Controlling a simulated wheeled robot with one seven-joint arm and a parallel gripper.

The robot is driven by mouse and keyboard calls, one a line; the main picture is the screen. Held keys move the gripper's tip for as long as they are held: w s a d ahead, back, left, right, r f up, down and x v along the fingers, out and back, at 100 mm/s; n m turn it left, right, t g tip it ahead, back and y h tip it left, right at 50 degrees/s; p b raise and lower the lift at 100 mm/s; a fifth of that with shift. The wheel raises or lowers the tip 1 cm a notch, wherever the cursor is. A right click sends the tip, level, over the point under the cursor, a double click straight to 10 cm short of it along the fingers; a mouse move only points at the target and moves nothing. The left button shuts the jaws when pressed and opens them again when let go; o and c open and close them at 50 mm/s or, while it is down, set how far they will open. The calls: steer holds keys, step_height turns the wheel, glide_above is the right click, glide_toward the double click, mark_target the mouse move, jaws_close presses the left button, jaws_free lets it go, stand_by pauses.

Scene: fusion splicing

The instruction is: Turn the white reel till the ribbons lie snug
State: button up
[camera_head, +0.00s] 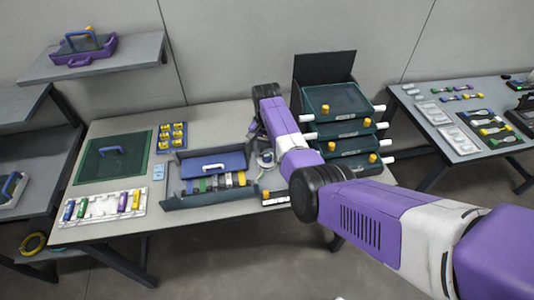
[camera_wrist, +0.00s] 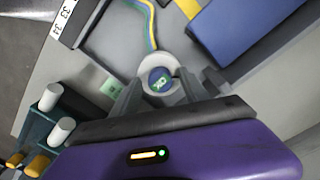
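The white reel (camera_wrist: 157,61) is round, with a dark blue cap bearing a green mark in its middle. In the wrist view it lies between the fingertips of my gripper (camera_wrist: 160,88). The fingers are spread, one on each side of it; whether they touch its rim I cannot tell. In the head view the reel (camera_head: 266,158) is small and sits just below my gripper (camera_head: 259,140), partly hidden by my arm. The yellow and teal ribbons (camera_wrist: 151,25) run from the reel's far side in the wrist view; how snug they lie is unclear.
A grey tray (camera_head: 205,201) with a blue lid and coloured ribbons stands left of the reel. A rack of dark green drawers (camera_head: 337,103) with white rollers and yellow knobs stands close at right. A green mat (camera_head: 101,168) and a white holder (camera_head: 93,209) lie further left.

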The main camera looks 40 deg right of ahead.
mark_target(267, 155)
steer(key=shift+r, duration=0.1)
step_height(267, 155, up, 8)
steer(key=shift+f+b, duration=0.2)
steer(key=shift+b, duration=0.15)
stand_by(0.3)
stand_by(0.5)
